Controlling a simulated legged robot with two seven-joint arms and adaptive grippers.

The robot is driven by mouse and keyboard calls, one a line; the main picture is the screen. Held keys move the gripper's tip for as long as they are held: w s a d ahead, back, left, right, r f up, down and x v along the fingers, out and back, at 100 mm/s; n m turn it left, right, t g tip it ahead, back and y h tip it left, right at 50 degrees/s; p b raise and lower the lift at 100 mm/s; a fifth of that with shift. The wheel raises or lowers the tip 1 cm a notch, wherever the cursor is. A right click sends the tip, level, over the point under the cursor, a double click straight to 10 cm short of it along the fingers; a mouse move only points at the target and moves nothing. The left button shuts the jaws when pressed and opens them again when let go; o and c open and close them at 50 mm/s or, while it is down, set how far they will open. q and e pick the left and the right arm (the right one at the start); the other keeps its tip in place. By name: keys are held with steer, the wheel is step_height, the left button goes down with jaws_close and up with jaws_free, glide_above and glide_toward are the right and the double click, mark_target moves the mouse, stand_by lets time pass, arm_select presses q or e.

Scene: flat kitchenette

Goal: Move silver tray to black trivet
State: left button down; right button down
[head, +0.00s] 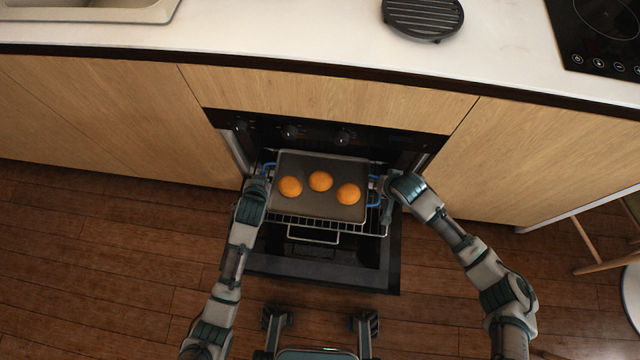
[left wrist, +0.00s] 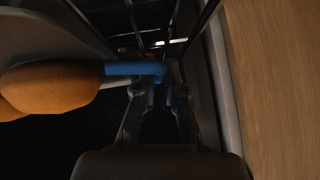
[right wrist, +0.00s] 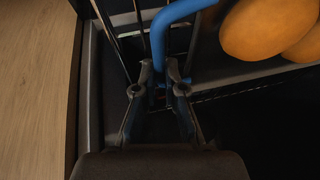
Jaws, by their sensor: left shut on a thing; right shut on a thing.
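The silver tray (head: 318,207) lies at the open oven, over the wire rack, with three round orange-brown buns (head: 320,181) on it. It has a blue handle at each side. My left gripper (head: 262,176) is shut on the left blue handle, which shows in the left wrist view (left wrist: 135,69). My right gripper (head: 379,187) is shut on the right blue handle, which shows in the right wrist view (right wrist: 168,30). The black trivet (head: 423,17), round and ridged, lies on the white counter above and right of the oven. I cannot tell whether the tray touches the rack.
The oven door (head: 320,270) is folded down below the tray. The wire rack (head: 325,224) is partly pulled out. The counter (head: 290,35) is clear between the sink (head: 90,10) and the trivet. A black cooktop (head: 600,35) is at the right.

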steer(key=shift+r, duration=0.1)
